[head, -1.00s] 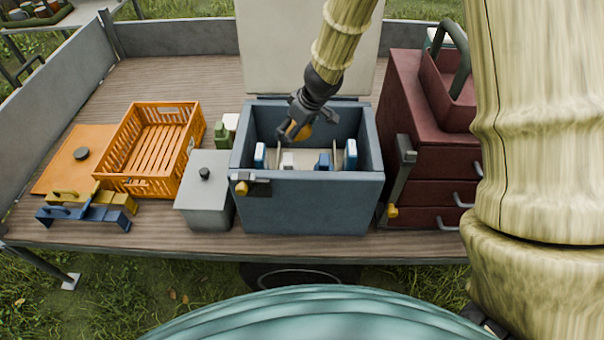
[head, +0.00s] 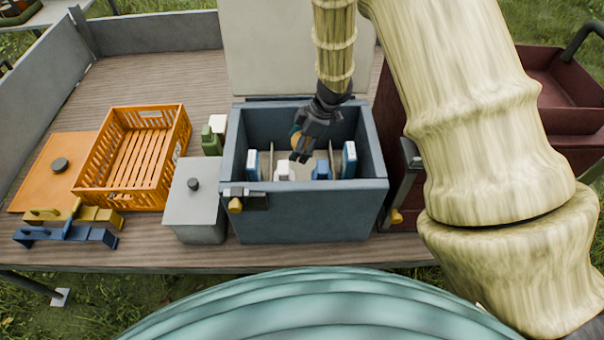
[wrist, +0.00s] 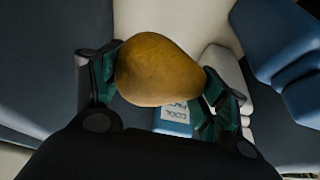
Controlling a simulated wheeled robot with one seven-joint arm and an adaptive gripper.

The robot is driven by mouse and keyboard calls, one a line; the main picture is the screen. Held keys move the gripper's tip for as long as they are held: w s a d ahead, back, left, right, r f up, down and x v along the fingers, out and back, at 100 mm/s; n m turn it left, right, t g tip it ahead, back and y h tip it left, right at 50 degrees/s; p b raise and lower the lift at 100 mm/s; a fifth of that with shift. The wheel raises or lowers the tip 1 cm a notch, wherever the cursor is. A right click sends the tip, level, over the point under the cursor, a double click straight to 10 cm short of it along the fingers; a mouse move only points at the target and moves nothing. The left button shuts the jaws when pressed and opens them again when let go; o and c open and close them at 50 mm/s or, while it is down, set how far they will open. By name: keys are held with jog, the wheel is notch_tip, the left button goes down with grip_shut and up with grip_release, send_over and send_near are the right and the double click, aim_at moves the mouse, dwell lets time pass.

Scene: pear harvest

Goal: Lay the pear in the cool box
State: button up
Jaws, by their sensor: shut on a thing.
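The cool box (head: 305,213) is a blue-grey open box with its pale lid (head: 290,45) standing up behind it. My gripper (head: 300,150) is inside the box opening, pointing down. In the wrist view my gripper (wrist: 160,85) is shut on the pear (wrist: 157,70), a brownish-yellow fruit held between the two green-padded fingers. In the head view only a small orange-brown part of the pear (head: 296,141) shows beside the fingers. Blue and white blocks (head: 349,160) stand inside the box. Whether the pear touches the box floor cannot be told.
An orange crate (head: 134,158), a grey lidded bin (head: 195,215) and green bottle (head: 211,140) stand left of the box. Blue and yellow tools (head: 68,226) lie front left.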

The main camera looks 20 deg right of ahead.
send_over(299, 173)
notch_tip(299, 173, down, 5)
jog(key=shift+w+f+p, duration=0.1)
jog(key=shift+p, duration=0.2)
jog(key=shift+f, duration=2.3)
jog(key=o, duration=1.1)
jog(key=shift+f, duration=0.15)
jog(key=shift+o, duration=0.2)
jog(key=shift+d+r, duration=0.15)
jog(key=shift+r, duration=0.5)
jog(key=v, duration=1.1)
jog(key=shift+b, duration=0.3)
